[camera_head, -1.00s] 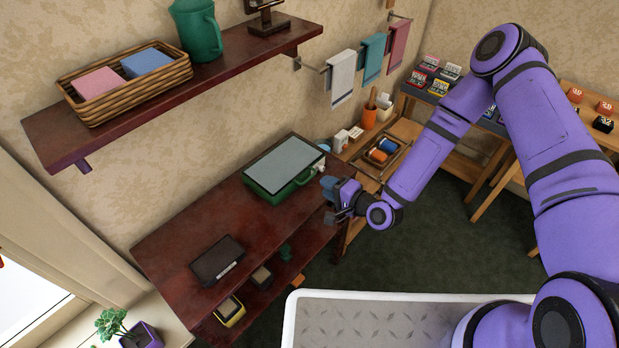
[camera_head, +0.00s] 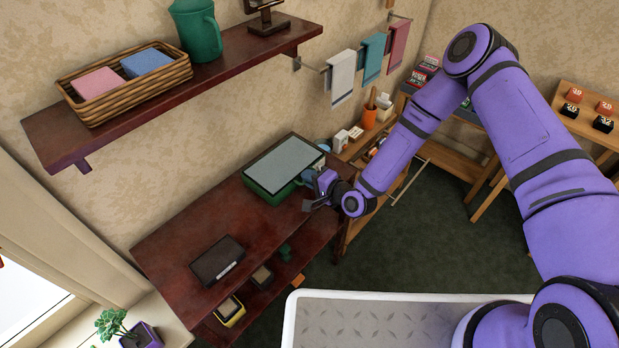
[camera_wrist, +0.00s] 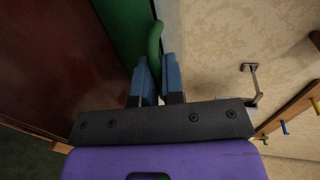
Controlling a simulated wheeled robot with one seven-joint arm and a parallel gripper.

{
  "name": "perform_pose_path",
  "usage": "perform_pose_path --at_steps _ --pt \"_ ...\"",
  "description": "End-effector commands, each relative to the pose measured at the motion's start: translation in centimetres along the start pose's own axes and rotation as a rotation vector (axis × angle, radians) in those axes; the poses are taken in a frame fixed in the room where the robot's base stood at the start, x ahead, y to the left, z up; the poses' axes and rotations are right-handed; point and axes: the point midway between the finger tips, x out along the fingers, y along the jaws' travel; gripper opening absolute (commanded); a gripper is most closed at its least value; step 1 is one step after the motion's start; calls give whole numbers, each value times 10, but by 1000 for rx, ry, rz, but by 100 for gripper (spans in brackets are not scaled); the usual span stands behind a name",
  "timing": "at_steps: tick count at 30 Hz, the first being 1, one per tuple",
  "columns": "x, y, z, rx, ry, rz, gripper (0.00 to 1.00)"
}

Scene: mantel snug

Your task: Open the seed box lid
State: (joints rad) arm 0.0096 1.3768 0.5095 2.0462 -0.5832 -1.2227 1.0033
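The seed box appears to be the green box with a flat grey-topped lid (camera_head: 285,164), at the far right end of the dark red wooden shelf unit. Its lid looks closed. In the wrist view the green box side (camera_wrist: 122,30) shows, with a curved green handle (camera_wrist: 155,38) just past my fingertips. My gripper (camera_head: 312,203) is at the box's front right corner, over the shelf edge. In the wrist view its two blue fingers (camera_wrist: 158,72) are a narrow gap apart, the handle's lower end near that gap. I cannot tell whether they touch the handle.
A dark box (camera_head: 217,261) lies on the same shelf top (camera_head: 200,225), with clear room between. A wall shelf (camera_head: 60,135) above holds a wicker basket (camera_head: 95,112) and green pitcher (camera_head: 197,30). Towels (camera_head: 341,77) hang behind. A white-rimmed tray (camera_head: 380,297) is in front.

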Motion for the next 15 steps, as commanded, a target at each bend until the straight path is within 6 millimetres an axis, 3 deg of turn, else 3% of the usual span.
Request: perform_pose_path --at_steps 15 --pt "-2 -12 0 -2 -1 52 0"
